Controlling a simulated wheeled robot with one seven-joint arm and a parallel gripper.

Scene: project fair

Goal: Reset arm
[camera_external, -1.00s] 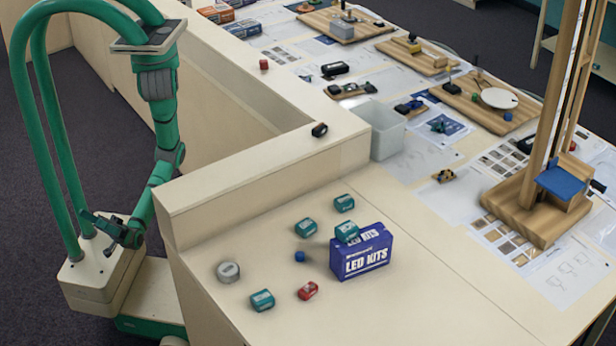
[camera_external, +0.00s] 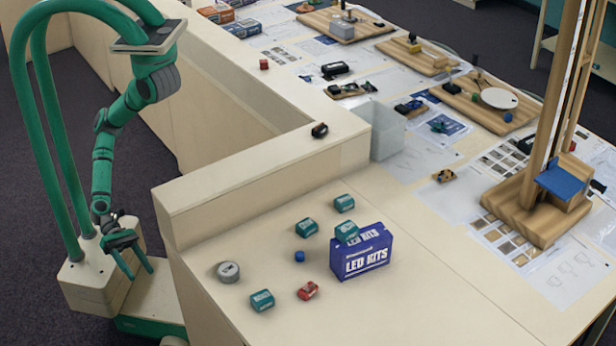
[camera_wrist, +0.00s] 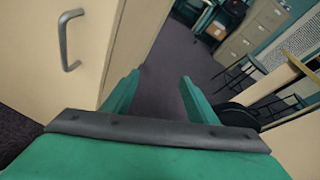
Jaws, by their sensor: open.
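My gripper (camera_external: 138,272) hangs over my own base at the left of the external view, beside the end of the cream counter. Its two green fingers are apart with nothing between them. In the wrist view my gripper (camera_wrist: 158,90) also shows open and empty, with dark carpet beyond the fingers. The arm is folded down from the column, with the elbow bent to the left.
The counter (camera_external: 240,300) holds a blue LED KITS box (camera_external: 362,258), several small teal boxes, a red item (camera_external: 307,290) and a grey round tin (camera_external: 228,271). The wrist view shows a cream cabinet with a handle (camera_wrist: 66,40) at left. Carpet between is clear.

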